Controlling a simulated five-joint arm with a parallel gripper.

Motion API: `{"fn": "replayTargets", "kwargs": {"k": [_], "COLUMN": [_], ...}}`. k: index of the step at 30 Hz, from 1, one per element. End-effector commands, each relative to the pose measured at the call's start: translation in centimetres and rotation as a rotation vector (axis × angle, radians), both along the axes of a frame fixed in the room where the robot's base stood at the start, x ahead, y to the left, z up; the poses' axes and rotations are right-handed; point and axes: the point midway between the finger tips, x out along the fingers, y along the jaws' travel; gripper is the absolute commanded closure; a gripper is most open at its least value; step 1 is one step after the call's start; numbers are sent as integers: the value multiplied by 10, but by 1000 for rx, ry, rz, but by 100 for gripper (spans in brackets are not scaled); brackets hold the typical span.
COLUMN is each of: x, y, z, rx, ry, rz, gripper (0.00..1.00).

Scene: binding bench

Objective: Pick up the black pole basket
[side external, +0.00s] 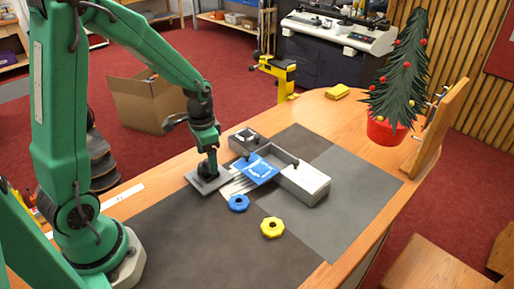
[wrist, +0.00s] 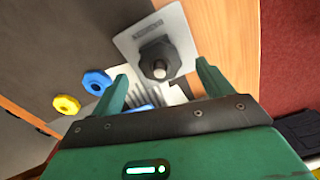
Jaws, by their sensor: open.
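A black piece with a faceted base and a short round post (wrist: 158,58) stands on a grey labelled plate (wrist: 128,42). It is the only black post-like thing near my gripper; a basket shape does not show clearly. My gripper (wrist: 162,74) is open, with one green finger on each side of the black piece in the wrist view. Nothing is held. In the side external view my gripper (side external: 207,150) is just over the grey plate (side external: 207,182), and it partly hides the black piece. I cannot tell whether the fingers touch it.
Right of the plate are a blue tile (side external: 258,170), a grey box (side external: 305,184) and a grey tray (side external: 243,139) with dark knobs. A blue ring (side external: 238,203) and a yellow ring (side external: 272,228) lie in front. The dark mat (side external: 345,220) is clear at right.

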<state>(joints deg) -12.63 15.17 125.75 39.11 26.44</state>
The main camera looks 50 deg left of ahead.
Motion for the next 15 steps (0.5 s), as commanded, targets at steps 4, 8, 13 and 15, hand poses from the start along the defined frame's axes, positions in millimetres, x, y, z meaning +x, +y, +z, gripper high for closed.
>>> {"fn": "replayTargets", "kwargs": {"k": [4, 8, 13, 15], "x": [0, 0, 0, 0], "y": [0, 0, 0, 0], "z": [-15, -22, -23, -23], "rx": [0, 0, 0, 0], "ry": [2, 1, 0, 0], "rz": [0, 0, 0, 0], "gripper": [21, 21, 21, 21]}}
